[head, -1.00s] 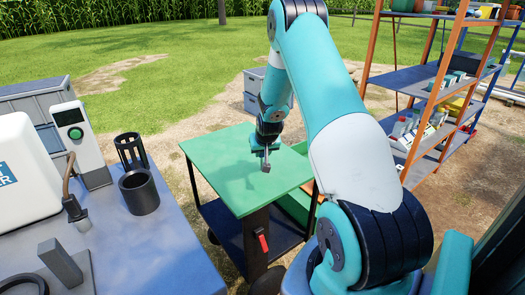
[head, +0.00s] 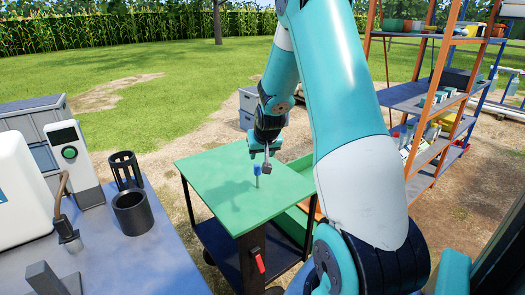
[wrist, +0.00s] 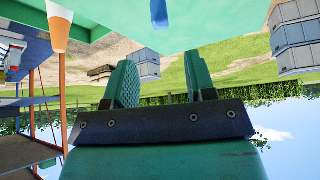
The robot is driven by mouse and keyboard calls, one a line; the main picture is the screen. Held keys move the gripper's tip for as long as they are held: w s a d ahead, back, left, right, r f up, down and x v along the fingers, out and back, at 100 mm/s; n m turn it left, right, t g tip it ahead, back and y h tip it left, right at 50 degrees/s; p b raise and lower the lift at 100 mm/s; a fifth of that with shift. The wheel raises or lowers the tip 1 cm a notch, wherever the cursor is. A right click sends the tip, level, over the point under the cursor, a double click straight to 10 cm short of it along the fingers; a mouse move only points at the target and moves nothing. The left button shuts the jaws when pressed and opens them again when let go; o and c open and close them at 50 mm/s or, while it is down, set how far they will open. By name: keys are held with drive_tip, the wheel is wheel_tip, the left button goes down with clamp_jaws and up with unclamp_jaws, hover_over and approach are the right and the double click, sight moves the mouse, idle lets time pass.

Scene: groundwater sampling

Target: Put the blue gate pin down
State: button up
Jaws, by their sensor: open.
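The blue gate pin (head: 257,170) stands upright on the green top of the cart (head: 215,188), with its blue head up and a thin shank below. My gripper (head: 267,168) is open and empty, just to the right of the pin in the head view and apart from it. In the wrist view the blue pin (wrist: 159,13) shows at the top edge, beyond the gap between the open fingers of my gripper (wrist: 160,82). Only part of the pin is in that view.
The rest of the cart top is clear. A workbench at left holds a black cup (head: 130,212), a slotted black holder (head: 125,170) and a white device (head: 72,160). An orange-framed shelf (head: 430,95) with containers stands at right. Grey crates (head: 249,105) stand behind the cart.

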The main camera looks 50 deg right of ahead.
drive_tip(key=s+a+r+n+y, duration=0.2)
drive_tip(key=a+r+n, duration=0.1)
drive_tip(key=a, duration=0.7)
drive_tip(key=s+a+r+n+g+y, duration=0.15)
drive_tip(key=a+r, duration=0.25)
drive_tip(key=a, duration=0.6)
drive_tip(key=s+a+r+n+y, duration=0.2)
drive_tip(key=a+r+n+y, duration=0.1)
drive_tip(key=a, duration=0.8)
drive_tip(key=s+a+r+n+g, duration=0.1)
drive_tip(key=s+a+n+g, duration=0.1)
drive_tip(key=s+a, duration=0.3)
drive_tip(key=s+a+r+n+g+y, duration=0.1)
drive_tip(key=s+a+n, duration=0.4)
drive_tip(key=s, duration=0.7)
drive_tip(key=shift+s+a+r+g, duration=0.2)
drive_tip(key=shift+a+r+g, duration=0.15)
drive_tip(key=shift+a+r, duration=0.35)
drive_tip(key=shift+y, duration=0.25)
